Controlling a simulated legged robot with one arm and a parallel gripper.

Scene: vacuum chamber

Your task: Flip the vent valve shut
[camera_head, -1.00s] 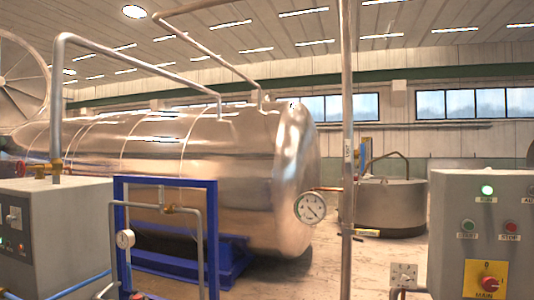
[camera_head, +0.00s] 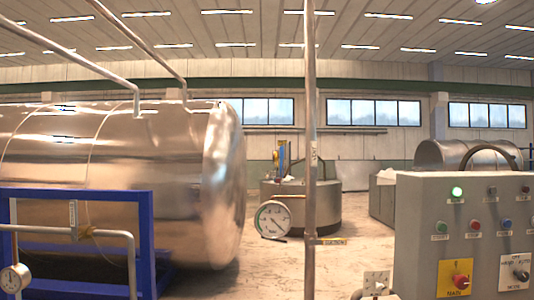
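Which fitting is the vent valve, I cannot tell for sure. A small yellow lever-like piece (camera_head: 328,241) sticks out level to the right from the upright pipe (camera_head: 310,120). A brass fitting (camera_head: 86,232) with a short upright grey piece sits on the bent pipe by the blue frame at the lower left. The large shiny steel vessel (camera_head: 110,150) lies along the left, and a round dial gauge (camera_head: 272,219) is right of its end. My gripper is not in view.
A grey control panel (camera_head: 410,235) with a lit green lamp, buttons and red knob stands close at the right. The blue frame (camera_head: 145,225) stands lower left. A round grey tank (camera_head: 325,205) is behind the upright pipe. Floor (camera_head: 265,275) between vessel and pipe looks clear.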

